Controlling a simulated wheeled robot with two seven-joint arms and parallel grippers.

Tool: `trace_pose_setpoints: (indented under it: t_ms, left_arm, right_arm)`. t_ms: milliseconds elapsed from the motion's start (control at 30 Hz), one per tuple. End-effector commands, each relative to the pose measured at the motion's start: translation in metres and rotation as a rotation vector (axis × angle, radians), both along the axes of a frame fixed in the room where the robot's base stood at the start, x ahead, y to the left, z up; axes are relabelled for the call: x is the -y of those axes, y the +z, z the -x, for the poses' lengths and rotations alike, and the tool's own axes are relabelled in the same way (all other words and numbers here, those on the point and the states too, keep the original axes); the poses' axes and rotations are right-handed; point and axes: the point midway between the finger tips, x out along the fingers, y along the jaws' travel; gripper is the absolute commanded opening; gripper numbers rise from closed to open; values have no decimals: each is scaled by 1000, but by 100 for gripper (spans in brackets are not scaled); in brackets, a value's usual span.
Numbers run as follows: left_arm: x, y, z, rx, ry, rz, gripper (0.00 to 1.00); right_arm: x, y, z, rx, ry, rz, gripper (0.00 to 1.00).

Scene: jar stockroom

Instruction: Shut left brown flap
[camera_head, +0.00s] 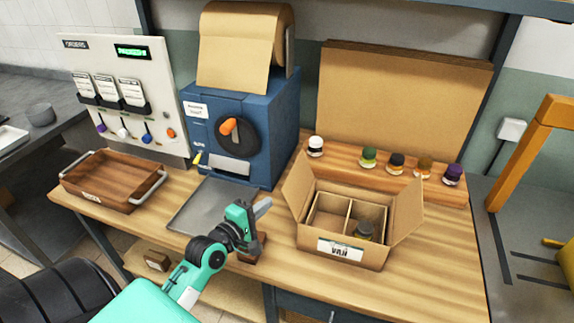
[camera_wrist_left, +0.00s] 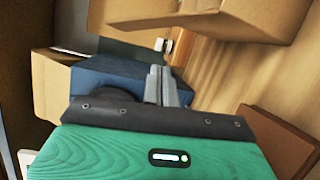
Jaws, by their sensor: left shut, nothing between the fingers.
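The brown cardboard box (camera_head: 340,250) stands on the wooden bench with its top open. Its left flap (camera_head: 298,185) stands up and leans outward. Its right flap (camera_head: 405,212) is also open, tilted outward. A divider splits the inside, and a dark jar (camera_head: 364,231) sits in the right-hand compartment. My left gripper (camera_head: 262,208) is shut and empty, left of the box and apart from the left flap. In the left wrist view its closed fingers (camera_wrist_left: 161,84) point toward the blue machine, with cardboard (camera_wrist_left: 265,18) above. My right gripper is not in view.
A blue machine (camera_head: 280,110) with a paper roll stands behind my left gripper. A metal plate (camera_head: 205,207) and a wooden tray (camera_head: 110,180) lie to the left. Several small jars, including a white-lidded one (camera_head: 315,147), line the back. Bench right of the box is clear.

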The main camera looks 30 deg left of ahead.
Motion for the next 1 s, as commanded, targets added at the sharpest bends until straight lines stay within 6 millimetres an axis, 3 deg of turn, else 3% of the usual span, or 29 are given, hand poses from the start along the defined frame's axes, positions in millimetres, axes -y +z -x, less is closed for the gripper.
trace_pose_setpoints:
  t_ms: [100, 267, 467, 967, 1000]
  left_arm:
    - [-25, 21, -7, 97, 55, 157, 0]
    - [-39, 33, -10, 153, 81, 249, 0]
    - [-39, 37, -28, 155, 81, 252, 0]
    - [-39, 45, -112, 154, 81, 248, 0]
    - [-31, 49, -111, 154, 80, 253, 0]
  right_arm:
    - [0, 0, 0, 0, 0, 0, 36]
    - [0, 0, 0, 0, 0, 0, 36]
    - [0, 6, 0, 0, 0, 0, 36]
    - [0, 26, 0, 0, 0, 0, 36]
    - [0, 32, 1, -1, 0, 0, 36]
